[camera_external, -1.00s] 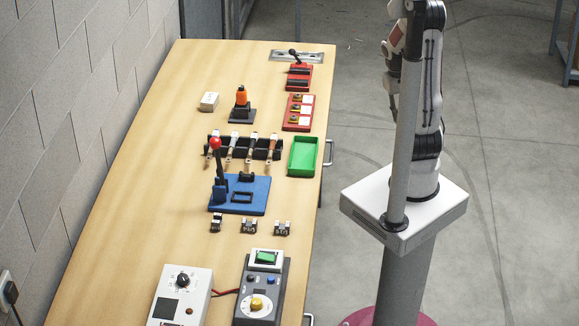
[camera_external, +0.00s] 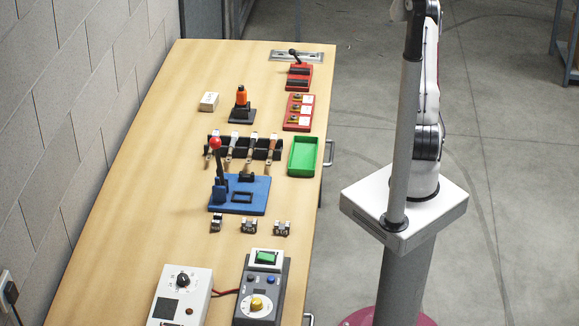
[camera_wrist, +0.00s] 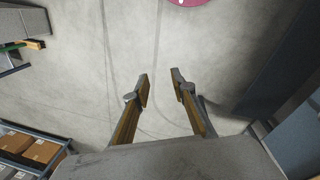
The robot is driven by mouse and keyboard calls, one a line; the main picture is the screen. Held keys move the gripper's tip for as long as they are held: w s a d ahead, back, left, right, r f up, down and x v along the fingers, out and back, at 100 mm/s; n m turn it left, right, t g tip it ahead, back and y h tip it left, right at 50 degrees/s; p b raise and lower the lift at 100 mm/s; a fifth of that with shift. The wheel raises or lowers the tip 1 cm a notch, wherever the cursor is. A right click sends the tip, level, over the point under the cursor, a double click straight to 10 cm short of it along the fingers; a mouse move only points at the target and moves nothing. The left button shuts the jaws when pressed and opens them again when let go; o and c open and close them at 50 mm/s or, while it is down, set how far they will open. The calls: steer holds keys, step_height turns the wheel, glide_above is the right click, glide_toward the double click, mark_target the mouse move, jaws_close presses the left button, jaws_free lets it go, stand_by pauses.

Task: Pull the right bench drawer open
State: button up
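Two drawer handles show on the bench's (camera_external: 130,215) right edge in the external view: a far handle (camera_external: 329,153) beside the green tray and a near handle (camera_external: 308,319) at the bottom of the picture. The drawer fronts are mostly hidden under the bench top, and I cannot tell which is the one called right. No drawer visibly sticks out. My gripper (camera_wrist: 162,88) is open and empty in the wrist view, above bare floor with no handle in that view. It does not show in the external view.
A green tray (camera_external: 302,157), a blue lever base (camera_external: 239,195), a grey control box (camera_external: 262,292) and red switch blocks (camera_external: 298,112) stand on the bench. A grey post (camera_external: 406,145) stands beside my arm. A shelf with boxes (camera_wrist: 40,150) is lower left in the wrist view.

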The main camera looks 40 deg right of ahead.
steer(key=w+a+f+m+t+y, duration=0.1)
steer(key=w+a+f+t+y, duration=0.15)
steer(key=a+f, duration=0.35)
steer(key=w+a+f+t+y, duration=0.2)
steer(key=a+f+t+y, duration=0.1)
steer(key=f, duration=0.5)
steer(key=w+a+r+m+t+y, duration=0.1)
steer(key=w+a+r+t+y, duration=0.1)
steer(key=a+r, duration=0.3)
steer(key=w+a+r+m+t+y, duration=0.2)
steer(key=w+a+r+t+y, duration=0.1)
steer(key=r, duration=0.5)
steer(key=shift+w+a+r+m+t+y, duration=0.2)
steer(key=shift+w+a+m+t+y, duration=0.2)
steer(key=shift+a+y, duration=0.65)
steer(key=shift+w+a+f, duration=0.1)
steer(key=shift+w+a, duration=0.1)
steer(key=shift+a, duration=0.05)
steer(key=x, duration=0.7)
steer(key=shift+w+a, duration=0.1)
steer(key=shift+w, duration=0.1)
